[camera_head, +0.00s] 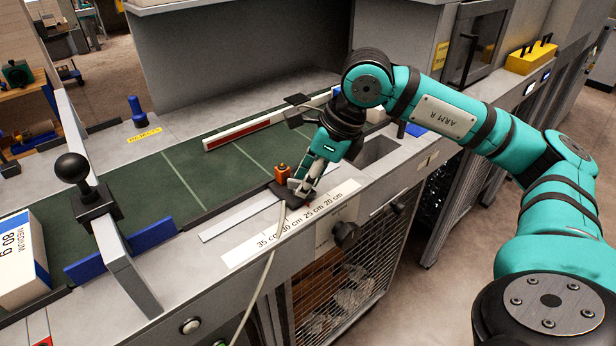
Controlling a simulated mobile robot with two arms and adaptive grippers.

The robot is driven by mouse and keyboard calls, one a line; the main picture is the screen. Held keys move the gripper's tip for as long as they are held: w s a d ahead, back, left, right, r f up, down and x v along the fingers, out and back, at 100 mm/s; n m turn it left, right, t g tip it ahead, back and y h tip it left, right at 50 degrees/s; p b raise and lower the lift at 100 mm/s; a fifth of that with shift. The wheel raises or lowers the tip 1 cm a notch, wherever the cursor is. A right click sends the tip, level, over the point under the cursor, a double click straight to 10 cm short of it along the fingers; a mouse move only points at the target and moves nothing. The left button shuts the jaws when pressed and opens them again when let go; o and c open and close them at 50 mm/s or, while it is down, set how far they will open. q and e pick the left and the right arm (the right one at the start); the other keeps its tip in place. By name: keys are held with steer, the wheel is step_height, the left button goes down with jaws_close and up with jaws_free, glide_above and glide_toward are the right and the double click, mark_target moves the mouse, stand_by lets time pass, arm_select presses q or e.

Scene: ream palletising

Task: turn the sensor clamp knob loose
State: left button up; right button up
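The orange sensor (282,172) stands upright on a black clamp (285,193) at the conveyor's near edge, beside the printed centimetre scale (292,224). A pale cable runs down from the clamp over the machine's front. My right gripper (300,188) reaches down from the upper right, its fingertips at the clamp's right side. The clamp's knob cannot be made out; the fingers cover that spot. I cannot tell whether the fingers are closed on the knob or only beside it. My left gripper is out of view.
A ream (20,262) lies at the lower left near blue guides. A black knob (345,235) sticks out of the front panel below the scale.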

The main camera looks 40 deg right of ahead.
jaws_close()
steer(key=shift+w+f+n+y+b, duration=0.2)
steer(key=shift+n+y+b, duration=0.1)
steer(key=shift+n+b, duration=0.4)
steer(key=shift+d+r, duration=0.1)
steer(key=shift+r, duration=0.1)
steer(key=shift+o, duration=0.9)
jaws_free()
steer(key=v, duration=1.2)
steer(key=shift+w+r, duration=0.1)
steer(key=shift+w, duration=0.1)
